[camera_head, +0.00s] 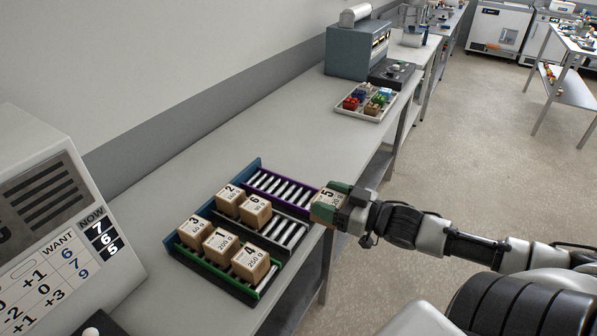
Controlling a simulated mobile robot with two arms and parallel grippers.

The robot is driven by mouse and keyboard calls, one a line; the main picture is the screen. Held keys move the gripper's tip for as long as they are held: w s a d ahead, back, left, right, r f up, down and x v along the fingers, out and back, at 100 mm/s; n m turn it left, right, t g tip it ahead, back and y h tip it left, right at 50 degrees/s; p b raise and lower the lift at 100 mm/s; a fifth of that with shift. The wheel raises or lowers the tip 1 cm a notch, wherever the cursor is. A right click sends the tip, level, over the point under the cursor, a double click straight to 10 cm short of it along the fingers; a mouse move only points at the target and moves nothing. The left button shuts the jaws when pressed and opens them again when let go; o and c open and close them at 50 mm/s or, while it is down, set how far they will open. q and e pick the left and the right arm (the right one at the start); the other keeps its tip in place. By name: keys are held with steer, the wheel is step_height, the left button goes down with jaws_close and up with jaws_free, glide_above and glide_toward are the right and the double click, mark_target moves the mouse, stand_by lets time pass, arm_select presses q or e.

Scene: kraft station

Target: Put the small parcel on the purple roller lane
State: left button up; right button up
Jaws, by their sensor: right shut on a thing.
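A small brown parcel marked 5 (323,206) is held in my right gripper (336,201), which is shut on it. The held parcel is at the front end of the purple roller lane (284,188), by the table's edge. I cannot tell whether it touches the lane. The purple lane's visible rollers are bare. My left gripper is not in view.
Parcels 2 (231,199) and 6 (255,212) sit on the middle black lane (286,236). Parcels 3 (194,231), 1 (221,245) and 4 (250,264) sit on the green lane (267,281). A display panel (60,240) stands left.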

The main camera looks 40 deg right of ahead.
steer(key=shift+s+d+r, duration=0.1)
steer(key=shift+s, duration=0.05)
steer(key=shift+s+a+f, duration=0.15)
steer(key=shift+a+f, duration=0.1)
steer(key=shift+f, duration=0.05)
steer(key=s+a+f+m+t+h, duration=0.1)
steer(key=s+a+f+h, duration=0.15)
steer(key=a, duration=0.45)
steer(key=s+a+f+m+h, duration=0.2)
steer(key=s+a+f, duration=0.1)
steer(key=a, duration=0.3)
steer(key=a+r+m+h, duration=0.1)
steer(key=a+r+h, duration=0.2)
steer(key=a, duration=0.2)
steer(key=shift+w+a+m+t, duration=0.2)
steer(key=shift+w+m+t, duration=0.1)
steer(key=shift+m, duration=0.1)
steer(key=shift+d+f, duration=0.1)
